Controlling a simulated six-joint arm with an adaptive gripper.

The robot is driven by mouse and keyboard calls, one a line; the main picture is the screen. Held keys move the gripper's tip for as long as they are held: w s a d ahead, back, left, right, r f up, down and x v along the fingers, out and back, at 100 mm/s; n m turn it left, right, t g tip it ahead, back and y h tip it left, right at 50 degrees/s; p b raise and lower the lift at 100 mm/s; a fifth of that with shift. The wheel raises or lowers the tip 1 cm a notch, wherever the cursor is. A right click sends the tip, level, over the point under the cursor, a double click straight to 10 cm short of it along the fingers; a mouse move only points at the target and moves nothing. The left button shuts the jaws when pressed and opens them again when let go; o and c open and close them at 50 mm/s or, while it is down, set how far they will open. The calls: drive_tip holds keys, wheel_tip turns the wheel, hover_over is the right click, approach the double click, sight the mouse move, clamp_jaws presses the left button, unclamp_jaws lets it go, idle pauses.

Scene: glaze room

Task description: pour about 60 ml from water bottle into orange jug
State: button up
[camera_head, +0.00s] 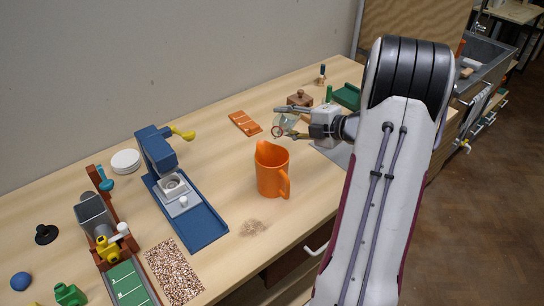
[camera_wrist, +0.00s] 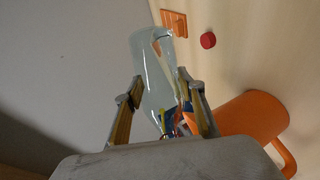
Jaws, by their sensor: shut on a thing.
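The orange jug (camera_head: 272,170) stands upright on the bench in the head view, its handle to the right. Its side and handle show at the lower right of the wrist view (camera_wrist: 250,115). My gripper (camera_head: 285,124) is just above and right of the jug's rim in the head view. It is shut on the clear water bottle (camera_wrist: 158,75), one finger on each side. The bottle looks small and tilted in the head view, with a reddish ring at its left end. The water level cannot be made out, and no stream shows.
A red round piece (camera_wrist: 208,40) lies on the bench beyond the jug. An orange slotted tray (camera_head: 245,122) lies behind it. A blue press-like stand (camera_head: 185,195) is left of the jug. A brown box (camera_head: 300,98) and a green block (camera_head: 347,96) stand near my gripper. Speckled grit (camera_head: 173,272) lies in front.

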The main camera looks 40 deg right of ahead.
drive_tip(key=shift+d+f, duration=0.1)
drive_tip(key=shift+w+d+f, duration=0.1)
drive_tip(key=shift+f, duration=0.15)
drive_tip(key=shift+f+m+g+y, duration=0.5)
drive_tip(key=shift+f+m, duration=0.15)
drive_tip(key=shift+m, duration=0.15)
drive_tip(key=shift+a, duration=0.25)
drive_tip(key=shift+s+a+r+m+g+y, duration=0.15)
drive_tip(key=shift+s+a+m+g+y, duration=0.2)
drive_tip(key=shift+m, duration=0.35)
drive_tip(key=shift+s+a+r+m+g+y, duration=0.15)
drive_tip(key=shift+a+m+g+y, duration=0.1)
drive_tip(key=shift+m+y, duration=0.15)
drive_tip(key=shift+s+a+r+m+g+y, duration=0.2)
drive_tip(key=shift+r+m+g+y, duration=0.15)
drive_tip(key=shift+r+m, duration=0.2)
drive_tip(key=shift+m+g+y, duration=0.25)
drive_tip(key=shift+m+y, duration=0.15)
drive_tip(key=shift+m, duration=0.05)
drive_tip(key=shift+w+d+f, duration=0.1)
drive_tip(key=shift+f, duration=2.9)
drive_tip(key=shift+d+r+m, duration=0.1)
drive_tip(key=shift+m, duration=0.2)
